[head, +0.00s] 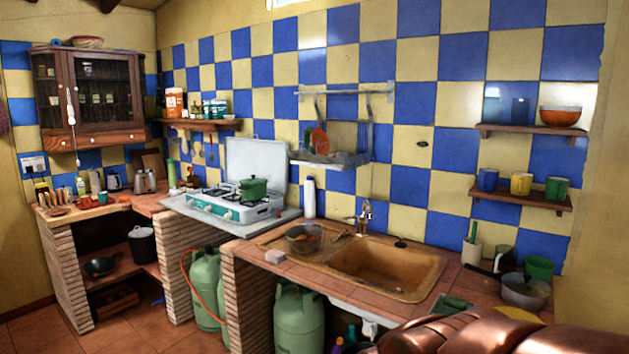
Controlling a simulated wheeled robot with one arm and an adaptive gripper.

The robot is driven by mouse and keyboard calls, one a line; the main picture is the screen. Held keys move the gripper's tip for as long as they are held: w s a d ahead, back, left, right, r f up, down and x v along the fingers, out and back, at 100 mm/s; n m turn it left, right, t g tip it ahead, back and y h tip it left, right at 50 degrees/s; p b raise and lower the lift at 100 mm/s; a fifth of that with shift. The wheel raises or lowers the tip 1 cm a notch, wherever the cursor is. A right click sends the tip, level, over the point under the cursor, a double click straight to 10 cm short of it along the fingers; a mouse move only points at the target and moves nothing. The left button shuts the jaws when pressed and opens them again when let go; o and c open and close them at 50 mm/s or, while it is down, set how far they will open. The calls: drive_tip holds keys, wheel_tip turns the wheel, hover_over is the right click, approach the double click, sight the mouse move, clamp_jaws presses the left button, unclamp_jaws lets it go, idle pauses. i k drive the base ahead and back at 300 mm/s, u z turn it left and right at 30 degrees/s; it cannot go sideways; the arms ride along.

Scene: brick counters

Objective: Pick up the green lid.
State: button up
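A green pot (254,193) stands on the camping-style stove (228,207) on the counter left of the sink. The green lid (253,182) sits on top of the pot and appears to close it. My gripper is not in view, so whether it is open or shut does not show.
A colander-like bowl (304,238) stands on the counter beside the brown sink (388,268). The stove's raised white cover (255,160) is behind the pot. A wire dish rack (335,155) hangs above the counter.

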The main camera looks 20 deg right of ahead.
sight(249, 181)
drive_tip(key=z, duration=0.15)
drive_tip(key=i, duration=2.85)
drive_tip(key=u, duration=0.85)
drive_tip(key=i, duration=0.95)
drive_tip(key=u, duration=0.25)
